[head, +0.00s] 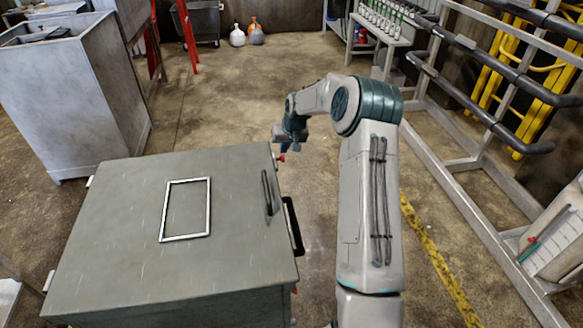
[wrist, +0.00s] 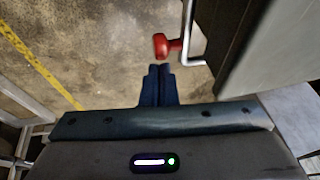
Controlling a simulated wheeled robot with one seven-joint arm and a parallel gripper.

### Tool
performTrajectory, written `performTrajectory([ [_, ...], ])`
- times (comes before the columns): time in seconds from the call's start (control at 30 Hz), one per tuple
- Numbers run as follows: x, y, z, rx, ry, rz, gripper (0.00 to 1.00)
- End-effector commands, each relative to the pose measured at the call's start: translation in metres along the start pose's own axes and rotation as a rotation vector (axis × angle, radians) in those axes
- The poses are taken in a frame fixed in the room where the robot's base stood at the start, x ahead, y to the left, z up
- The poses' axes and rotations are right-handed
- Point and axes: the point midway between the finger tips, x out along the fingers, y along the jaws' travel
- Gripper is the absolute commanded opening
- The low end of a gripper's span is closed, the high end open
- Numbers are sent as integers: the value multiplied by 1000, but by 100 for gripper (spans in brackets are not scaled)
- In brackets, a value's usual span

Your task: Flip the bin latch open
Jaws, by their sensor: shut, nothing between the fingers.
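The bin is a grey metal box with a flat lid (head: 120,230) in the head view. A small red knob (head: 282,158) shows at its far right edge. In the wrist view the red knob (wrist: 161,45) sits on a bright bent metal rod (wrist: 188,35) beside the bin's dark side (wrist: 225,35). I take it for the latch. My gripper (wrist: 158,70) has its dark blue fingers together, with nothing between them. The tips point at the knob and lie just short of it; I cannot tell if they touch. In the head view the fingers are mostly hidden by my wrist.
Another bin (head: 75,95) stands at the left. A metal rail frame (head: 440,165) is at the right. Floor between is clear.

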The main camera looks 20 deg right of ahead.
Motion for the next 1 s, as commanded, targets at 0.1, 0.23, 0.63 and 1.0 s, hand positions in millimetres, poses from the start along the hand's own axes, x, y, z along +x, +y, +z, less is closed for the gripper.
performTrajectory([
  [0.1,4,0,0,0,0,0,0],
  [0.23,4,0,-1,0,-1,0,0],
  [0.63,4,1,-1,1,-1,0,0],
  [1.0,-30,-2,-18,-3,2,-1,0],
])
